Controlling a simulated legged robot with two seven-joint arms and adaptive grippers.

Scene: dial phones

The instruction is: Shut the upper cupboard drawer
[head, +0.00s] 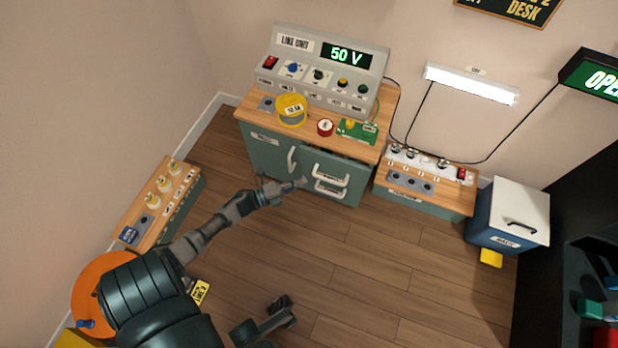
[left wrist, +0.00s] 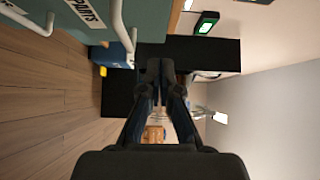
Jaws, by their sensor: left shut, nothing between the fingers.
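The teal cupboard (head: 270,150) stands against the back wall under a wooden top. Its right side has two drawers with white handles, an upper handle (head: 330,173) and a lower handle (head: 328,188). The upper drawer front seems to stand out a little, with a dark strip above it; how far is hard to tell. My left gripper (head: 299,183) is shut and empty, just left of the handles; contact cannot be told. In the left wrist view its fingers (left wrist: 160,68) are together, with a white handle (left wrist: 118,25) and teal front (left wrist: 150,18) beyond. My right gripper (head: 281,305) seems low over the floor.
A low bench (head: 425,190) and a blue bin (head: 493,220) stand right. Another bench (head: 150,215) is left. Floor in front is clear.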

